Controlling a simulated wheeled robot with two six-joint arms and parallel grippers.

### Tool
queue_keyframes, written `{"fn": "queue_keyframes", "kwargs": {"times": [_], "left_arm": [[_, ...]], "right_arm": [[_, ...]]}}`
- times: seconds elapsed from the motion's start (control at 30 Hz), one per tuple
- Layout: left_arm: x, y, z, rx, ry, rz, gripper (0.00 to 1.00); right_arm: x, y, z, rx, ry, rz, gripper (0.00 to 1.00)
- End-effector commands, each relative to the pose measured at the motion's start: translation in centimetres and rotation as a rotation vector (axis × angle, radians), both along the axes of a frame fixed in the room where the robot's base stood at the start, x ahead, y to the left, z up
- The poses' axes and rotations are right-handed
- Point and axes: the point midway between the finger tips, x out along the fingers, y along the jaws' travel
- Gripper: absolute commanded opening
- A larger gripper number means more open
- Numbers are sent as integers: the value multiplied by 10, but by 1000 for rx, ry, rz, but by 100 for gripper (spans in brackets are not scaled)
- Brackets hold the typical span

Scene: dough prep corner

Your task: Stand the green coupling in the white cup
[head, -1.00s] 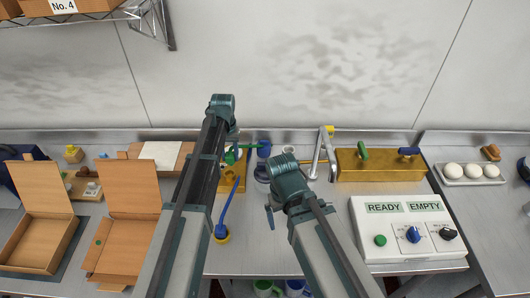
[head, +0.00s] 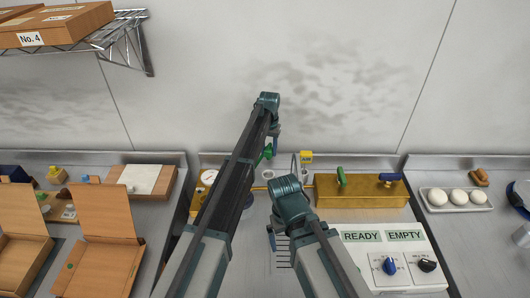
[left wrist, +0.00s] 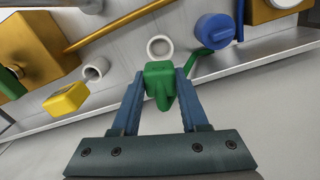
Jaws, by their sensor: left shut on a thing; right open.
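My left gripper (head: 272,149) is shut on the green coupling (left wrist: 160,80) and holds it up above the back of the counter. In the left wrist view the coupling sits between the two blue fingers. In the head view only a bit of green (head: 267,153) shows beside the arm. The white cup (left wrist: 150,47) appears as a round open rim just beyond the coupling, apart from it. My right gripper (head: 277,240) is open and empty, low over the counter at the middle.
A brass block (head: 360,195) with green and blue handles stands right of centre. A yellow part (left wrist: 66,98) and a pale pipe end (left wrist: 96,68) are near the cup. A blue knob (left wrist: 213,30) lies on its other side. A control box (head: 390,255) stands front right.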

Motion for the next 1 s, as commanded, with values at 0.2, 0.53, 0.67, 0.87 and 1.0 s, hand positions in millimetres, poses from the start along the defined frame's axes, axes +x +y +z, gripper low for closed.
{"fn": "queue_keyframes", "kwargs": {"times": [0.2, 0.53, 0.67, 0.87, 1.0], "left_arm": [[0, 0, 0, 0, 0, 0, 0], [0, 0, -11, 0, 0, 0, 0], [0, 0, -21, 0, 0, 1, 0], [0, 0, -40, 0, 0, 1, 0], [0, 0, -53, 0, 0, 1, 0]], "right_arm": [[0, 0, 0, 0, 0, 0, 100], [0, 0, -11, 0, 0, 2, 100], [0, 0, -21, -1, 0, 4, 100], [0, 0, -40, -1, 0, 6, 100], [0, 0, -53, -1, 0, 7, 100]]}}
